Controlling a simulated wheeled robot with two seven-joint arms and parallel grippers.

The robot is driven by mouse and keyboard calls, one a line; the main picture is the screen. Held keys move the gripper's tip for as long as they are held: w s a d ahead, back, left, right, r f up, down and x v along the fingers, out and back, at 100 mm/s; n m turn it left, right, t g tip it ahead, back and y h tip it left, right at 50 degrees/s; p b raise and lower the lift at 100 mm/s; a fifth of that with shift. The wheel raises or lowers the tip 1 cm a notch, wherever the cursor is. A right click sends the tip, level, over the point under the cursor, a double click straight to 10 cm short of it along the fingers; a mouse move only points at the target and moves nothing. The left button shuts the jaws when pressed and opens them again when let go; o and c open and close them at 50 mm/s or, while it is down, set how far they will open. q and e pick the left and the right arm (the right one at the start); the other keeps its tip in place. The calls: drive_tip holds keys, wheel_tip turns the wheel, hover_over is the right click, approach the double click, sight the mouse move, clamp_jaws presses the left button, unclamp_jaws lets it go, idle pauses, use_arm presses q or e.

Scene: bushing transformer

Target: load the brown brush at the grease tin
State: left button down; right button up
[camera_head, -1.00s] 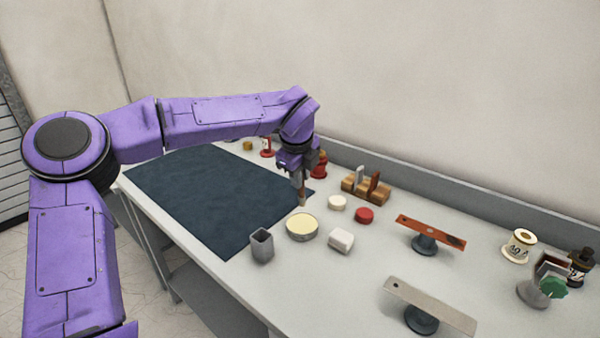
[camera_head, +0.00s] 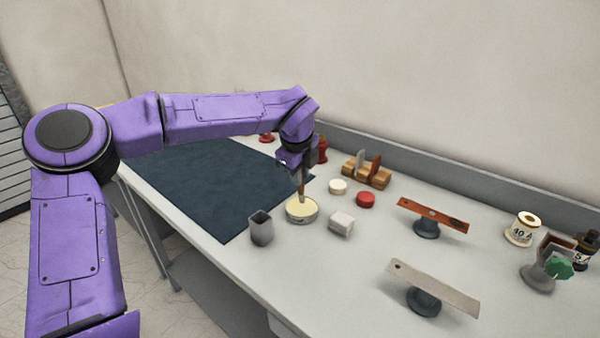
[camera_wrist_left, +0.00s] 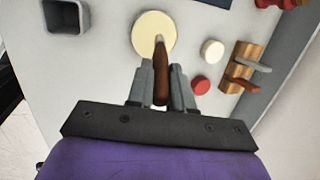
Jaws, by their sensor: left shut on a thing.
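My left gripper (camera_head: 299,172) is shut on the brown brush (camera_head: 301,188) and holds it upright, tip down, at the grease tin (camera_head: 301,217). The tin is a round open tin with pale yellow grease. In the left wrist view the brush (camera_wrist_left: 161,82) sits between the fingers (camera_wrist_left: 161,90), and its tip lies over the pale grease (camera_wrist_left: 150,28). The tip appears to meet the grease, but I cannot tell how deep it is. My right gripper is not in view.
A grey square cup (camera_head: 261,229) stands left of the tin and a white block (camera_head: 341,222) right of it. A white lid (camera_head: 338,186), a red lid (camera_head: 365,199) and a wooden rack (camera_head: 367,178) stand behind. A dark mat (camera_head: 205,195) lies left.

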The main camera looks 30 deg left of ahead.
use_arm(q)
drive_tip(key=shift+f+b, duration=0.55)
idle(0.4)
drive_tip(key=shift+f, duration=0.1)
idle(1.4)
drive_tip(key=shift+r+p, duration=2)
drive_tip(key=shift+r, duration=1.6)
drive_tip(key=shift+f, duration=0.2)
